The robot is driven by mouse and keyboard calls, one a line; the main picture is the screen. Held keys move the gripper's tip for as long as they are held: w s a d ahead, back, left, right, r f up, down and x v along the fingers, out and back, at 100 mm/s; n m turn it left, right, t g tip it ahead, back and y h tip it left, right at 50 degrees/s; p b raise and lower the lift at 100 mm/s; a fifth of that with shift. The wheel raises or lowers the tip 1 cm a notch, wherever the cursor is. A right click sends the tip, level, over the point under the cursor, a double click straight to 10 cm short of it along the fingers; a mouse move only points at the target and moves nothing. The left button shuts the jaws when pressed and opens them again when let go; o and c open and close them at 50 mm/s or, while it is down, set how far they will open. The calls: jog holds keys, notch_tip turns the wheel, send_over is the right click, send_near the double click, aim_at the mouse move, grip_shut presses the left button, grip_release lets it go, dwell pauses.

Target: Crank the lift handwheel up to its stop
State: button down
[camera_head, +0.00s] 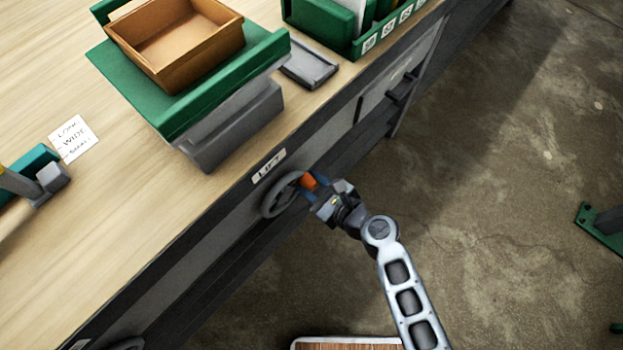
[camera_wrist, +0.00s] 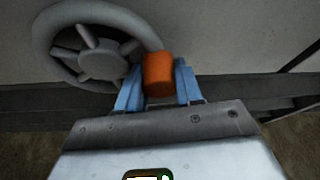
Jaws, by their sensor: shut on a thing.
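The lift handwheel (camera_head: 279,195) is a grey spoked wheel on the bench's front face, below a "LIFT" label (camera_head: 269,166). In the wrist view the wheel (camera_wrist: 98,58) fills the upper left, with an orange knob (camera_wrist: 158,73) at its lower right rim. My gripper (camera_head: 314,186) is at the wheel's right side, its blue fingers shut on the orange knob. The green lift platform (camera_head: 180,118) stands on a grey base (camera_head: 235,130) on the bench top and bears an open brown tray (camera_head: 190,62).
The wooden bench top (camera_head: 120,240) holds a white card (camera_head: 73,139), a grey flat tray (camera_head: 308,66) and a green rack (camera_head: 345,35). Another wheel (camera_head: 125,343) shows at the lower left. The concrete floor (camera_head: 480,190) right of the bench is mostly clear.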

jog(key=shift+w+d+f, duration=0.1)
jog(key=shift+f, duration=0.05)
dwell(0.5)
jog(key=c, duration=1)
grip_release()
jog(key=shift+p+v, duration=0.5)
jog(key=shift+v, duration=3.4)
